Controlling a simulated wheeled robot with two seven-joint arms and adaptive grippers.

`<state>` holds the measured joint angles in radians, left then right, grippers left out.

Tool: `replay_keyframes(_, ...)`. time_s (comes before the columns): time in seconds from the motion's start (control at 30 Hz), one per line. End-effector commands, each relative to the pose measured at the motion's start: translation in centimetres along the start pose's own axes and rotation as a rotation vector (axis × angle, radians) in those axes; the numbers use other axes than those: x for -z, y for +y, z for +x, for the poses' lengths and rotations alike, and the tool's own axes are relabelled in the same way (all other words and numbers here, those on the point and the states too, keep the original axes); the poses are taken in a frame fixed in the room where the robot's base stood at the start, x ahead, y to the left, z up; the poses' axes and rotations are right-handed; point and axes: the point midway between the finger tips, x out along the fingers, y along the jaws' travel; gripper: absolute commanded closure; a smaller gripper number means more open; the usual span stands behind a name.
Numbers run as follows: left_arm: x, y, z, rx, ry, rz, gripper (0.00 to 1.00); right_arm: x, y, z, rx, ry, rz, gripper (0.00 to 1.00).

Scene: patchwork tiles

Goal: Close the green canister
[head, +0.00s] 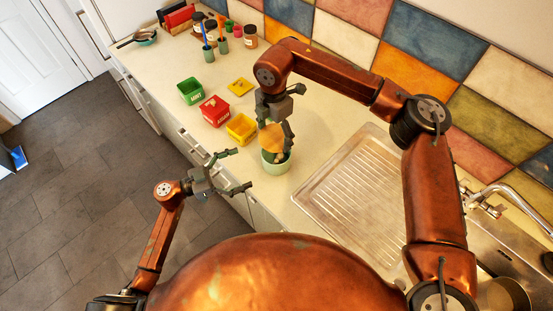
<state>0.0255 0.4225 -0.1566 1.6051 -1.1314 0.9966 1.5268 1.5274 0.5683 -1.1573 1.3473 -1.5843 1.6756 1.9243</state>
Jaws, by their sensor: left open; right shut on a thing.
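The green canister (275,166) stands upright on the counter near its front edge, with its top open and its inside partly hidden. My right gripper (278,138) is above it, shut on an orange-tan lid (270,136). The lid is tilted, just over the canister's rim; whether it touches the rim I cannot tell. My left gripper (243,169) is open and empty, left of the canister and off the counter's front edge.
Green (190,92), red (214,111) and yellow (242,128) small boxes line the counter's front, with a yellow flat piece (240,86) behind. Jars and cups stand farther back. A metal sink drainboard (343,186) lies to the right.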

Motion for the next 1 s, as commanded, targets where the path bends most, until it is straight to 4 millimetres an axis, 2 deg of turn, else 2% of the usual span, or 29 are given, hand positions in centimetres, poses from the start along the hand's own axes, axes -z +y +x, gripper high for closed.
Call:
replay_keyframes(0.17,0.2,0.0,2.2,-0.002,0.005,0.001,0.05,0.0,0.0,0.0,0.000,0.000,0.000,0.47)
replay_keyframes(0.6,0.1,-0.1,9.8,0.001,0.004,0.000,0.05,0.0,0.0,0.0,0.000,0.000,-0.001,0.47)
replay_keyframes(0.8,0.1,0.0,11.4,0.001,0.002,0.001,0.05,0.0,0.0,0.0,0.000,0.000,0.000,0.47)
replay_keyframes(1.0,0.1,0.0,11.8,0.000,0.001,0.001,0.05,0.0,0.0,0.0,0.000,0.000,0.000,0.47)
